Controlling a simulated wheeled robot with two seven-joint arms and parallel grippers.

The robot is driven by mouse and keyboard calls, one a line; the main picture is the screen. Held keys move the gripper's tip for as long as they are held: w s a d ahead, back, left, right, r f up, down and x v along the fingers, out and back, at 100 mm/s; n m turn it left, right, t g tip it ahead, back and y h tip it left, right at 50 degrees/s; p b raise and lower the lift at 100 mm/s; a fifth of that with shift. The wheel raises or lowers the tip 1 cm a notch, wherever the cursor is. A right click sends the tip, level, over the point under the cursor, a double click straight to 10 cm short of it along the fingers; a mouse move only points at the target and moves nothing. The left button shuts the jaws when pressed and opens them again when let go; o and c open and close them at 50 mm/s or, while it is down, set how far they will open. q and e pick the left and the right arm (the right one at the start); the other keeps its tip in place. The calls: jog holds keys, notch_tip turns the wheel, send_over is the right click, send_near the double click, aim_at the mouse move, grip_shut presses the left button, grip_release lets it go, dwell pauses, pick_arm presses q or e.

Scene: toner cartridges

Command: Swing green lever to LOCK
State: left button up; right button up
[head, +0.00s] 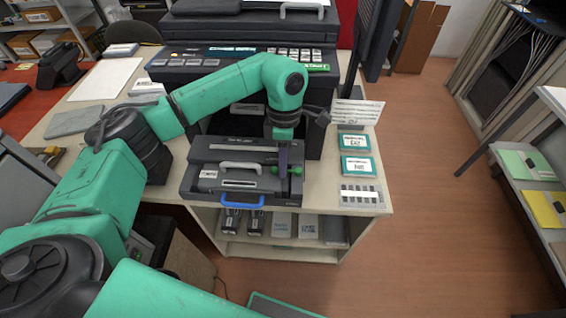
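The green lever (296,171) sits at the right end of a dark toner unit (240,182) on the pale worktop. Green parts of it show on both sides of my gripper's lower end. My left gripper (289,166) points down from above, right at the lever. Its fingers overlap the lever in the picture, so I cannot tell whether they are shut on it or only beside it. The unit has a grey handle (239,166) on top and a blue handle (243,202) at its front. Any LOCK mark is too small to read. My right gripper is out of view.
A large dark printer (245,40) stands behind the unit. Label cards (357,166) and a white sign (358,112) are on the worktop to the right. Cartridges and boxes (281,225) fill the shelf below. The floor (440,220) to the right is clear.

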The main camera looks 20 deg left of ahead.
pick_arm(q)
jog(key=shift+r, duration=0.1)
jog(key=shift+w+r, duration=0.15)
jog(key=shift+r, duration=0.2)
notch_tip(320, 180, up, 13)
jog(key=w, duration=0.2)
jog(key=shift+w+a+r+b, duration=0.2)
jog(key=shift+a+b, duration=0.1)
jog(key=shift+a, duration=0.05)
jog(key=shift+r, duration=0.1)
